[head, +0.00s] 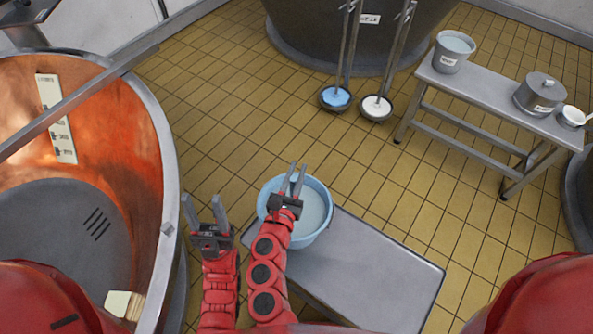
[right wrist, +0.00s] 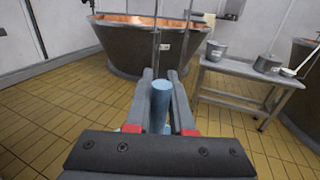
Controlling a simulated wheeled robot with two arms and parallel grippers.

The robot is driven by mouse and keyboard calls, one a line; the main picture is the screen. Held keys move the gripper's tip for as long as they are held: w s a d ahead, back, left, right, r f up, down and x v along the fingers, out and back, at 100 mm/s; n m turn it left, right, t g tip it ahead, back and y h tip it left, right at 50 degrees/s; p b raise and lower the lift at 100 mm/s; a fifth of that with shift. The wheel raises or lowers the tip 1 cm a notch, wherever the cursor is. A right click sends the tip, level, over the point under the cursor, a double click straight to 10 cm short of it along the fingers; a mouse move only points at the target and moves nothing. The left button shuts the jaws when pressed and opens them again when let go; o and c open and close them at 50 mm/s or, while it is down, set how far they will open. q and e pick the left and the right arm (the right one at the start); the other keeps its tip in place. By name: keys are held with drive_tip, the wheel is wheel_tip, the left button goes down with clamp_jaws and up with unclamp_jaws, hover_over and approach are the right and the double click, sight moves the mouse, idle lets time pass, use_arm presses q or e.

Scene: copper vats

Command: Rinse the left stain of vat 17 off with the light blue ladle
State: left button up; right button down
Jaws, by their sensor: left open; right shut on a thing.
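My right gripper (head: 292,181) is above the light blue basin (head: 323,236). In the right wrist view it is shut on a light blue upright cylinder (right wrist: 161,97), which looks like the end of the light blue ladle's handle. The ladle's bowl is hidden. My left gripper (head: 204,211) is open and empty, between the basin and the copper vat (head: 168,170). That vat's copper inner wall shows orange patches and a white scale strip (head: 57,118). I cannot make out its number or tell a stain from reflections.
The basin holds greyish liquid and stands on a low grey bench (head: 375,275). A metal table (head: 490,88) holds a bucket (head: 453,52) and pots. Tiled floor between is clear.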

idle(0.3)
wheel_tip(320, 180, up, 20)
drive_tip(key=p, duration=1)
drive_tip(key=shift+r+p, duration=0.25)
drive_tip(key=shift+p, duration=0.15)
